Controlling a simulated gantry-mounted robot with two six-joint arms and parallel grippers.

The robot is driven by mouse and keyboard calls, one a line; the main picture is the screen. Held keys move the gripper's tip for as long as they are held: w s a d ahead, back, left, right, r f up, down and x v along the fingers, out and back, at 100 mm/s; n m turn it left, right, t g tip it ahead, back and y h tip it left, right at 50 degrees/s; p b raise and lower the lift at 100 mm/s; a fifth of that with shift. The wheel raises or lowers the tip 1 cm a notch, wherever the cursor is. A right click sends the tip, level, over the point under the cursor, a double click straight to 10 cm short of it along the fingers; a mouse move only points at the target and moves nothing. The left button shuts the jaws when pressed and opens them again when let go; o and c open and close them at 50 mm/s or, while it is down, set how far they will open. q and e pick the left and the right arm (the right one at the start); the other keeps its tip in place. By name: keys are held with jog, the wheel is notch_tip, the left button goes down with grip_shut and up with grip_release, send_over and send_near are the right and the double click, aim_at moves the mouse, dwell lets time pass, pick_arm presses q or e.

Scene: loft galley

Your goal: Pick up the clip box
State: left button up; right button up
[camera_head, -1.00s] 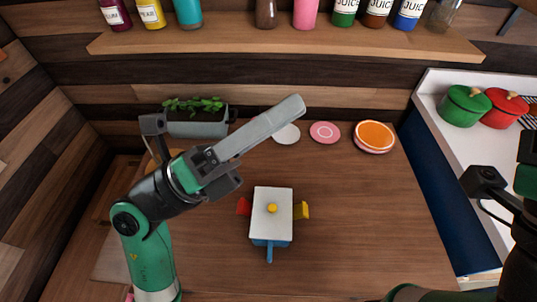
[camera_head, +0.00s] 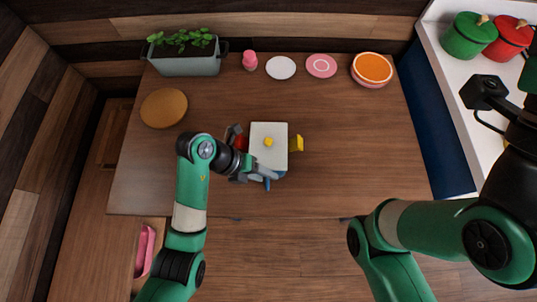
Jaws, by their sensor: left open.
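The clip box (camera_head: 267,138) is a box with a white lid and a yellow knob, standing on the brown table. A red clip (camera_head: 240,142) is on its left side, a yellow clip (camera_head: 297,144) on its right, and a blue clip (camera_head: 267,183) at its front. My left gripper (camera_head: 248,153) is open at the box's left side and front left corner, with its fingers around the red clip's area. I cannot tell whether it touches the box. The gripper hides part of the box's lower left. My right arm is at the right edge; its gripper fingers are not visible.
A planter (camera_head: 185,62), pink cup (camera_head: 250,61), white plate (camera_head: 280,68), pink plate (camera_head: 321,66) and orange-topped bowl (camera_head: 372,69) line the back of the table (camera_head: 345,165). A round wooden board (camera_head: 163,108) lies at left. The table right of the box is clear.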

pick_arm(q)
jog(key=b+x, duration=0.3)
jog(key=x, duration=0.2)
jog(key=shift+w+f+b, duration=0.2)
jog(key=shift+f+b, duration=0.05)
jog(key=shift+b, duration=0.05)
jog(key=shift+r, duration=0.1)
grip_shut()
